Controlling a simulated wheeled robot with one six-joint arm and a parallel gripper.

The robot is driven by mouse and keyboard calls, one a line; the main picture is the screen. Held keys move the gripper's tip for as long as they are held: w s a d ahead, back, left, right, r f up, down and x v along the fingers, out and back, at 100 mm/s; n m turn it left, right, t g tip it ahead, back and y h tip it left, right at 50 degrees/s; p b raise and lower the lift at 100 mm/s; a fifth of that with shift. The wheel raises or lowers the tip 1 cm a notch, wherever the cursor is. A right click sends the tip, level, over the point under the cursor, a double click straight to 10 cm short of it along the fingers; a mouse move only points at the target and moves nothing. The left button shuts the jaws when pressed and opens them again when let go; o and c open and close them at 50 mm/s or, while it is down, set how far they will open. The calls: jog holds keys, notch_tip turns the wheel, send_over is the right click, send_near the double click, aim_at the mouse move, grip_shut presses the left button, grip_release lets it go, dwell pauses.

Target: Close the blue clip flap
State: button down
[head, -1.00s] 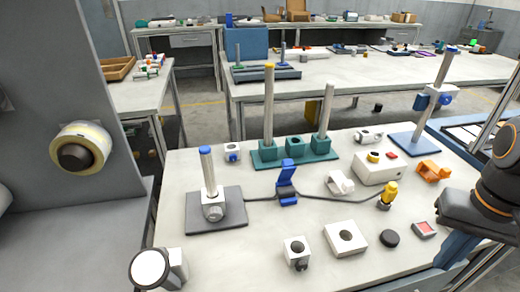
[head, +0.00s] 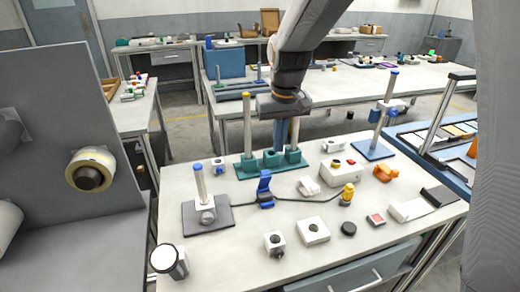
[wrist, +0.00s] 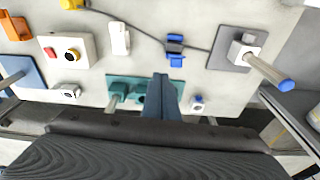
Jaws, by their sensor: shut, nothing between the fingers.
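The blue clip (head: 266,200) sits on a dark cable on the near table, with its blue flap (head: 264,182) standing up, open. In the wrist view the clip (wrist: 175,48) shows from above near the top middle, on the cable. My gripper (head: 281,142) hangs fingers-down over the teal block at the back of the table, behind the clip and apart from it. In the wrist view its fingers (wrist: 162,80) are together and empty, below and left of the clip. The fingertips partly hide the teal block.
A teal block (head: 247,169) with upright posts stands behind the clip. A grey plate (head: 186,217) with a blue-topped post is at left. A white block (head: 309,187) and a yellow-capped connector (head: 347,194) are at right.

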aim_at(263, 179)
jog(key=w+a+r+p, duration=0.2)
jog(key=w+a+r, duration=0.1)
jog(key=w+a, duration=0.15)
jog(key=shift+n+t, duration=0.3)
jog(key=f+p, duration=0.1)
jog(key=f, duration=0.2)
jog(key=s+f+p, duration=0.1)
jog(key=f+p, duration=0.1)
jog(key=f, duration=0.2)
jog(key=s+f+p, duration=0.1)
jog(key=f, duration=0.3)
jog(key=shift+s+d, duration=0.1)
jog(key=shift+s, duration=0.15)
jog(key=shift+f, duration=0.1)
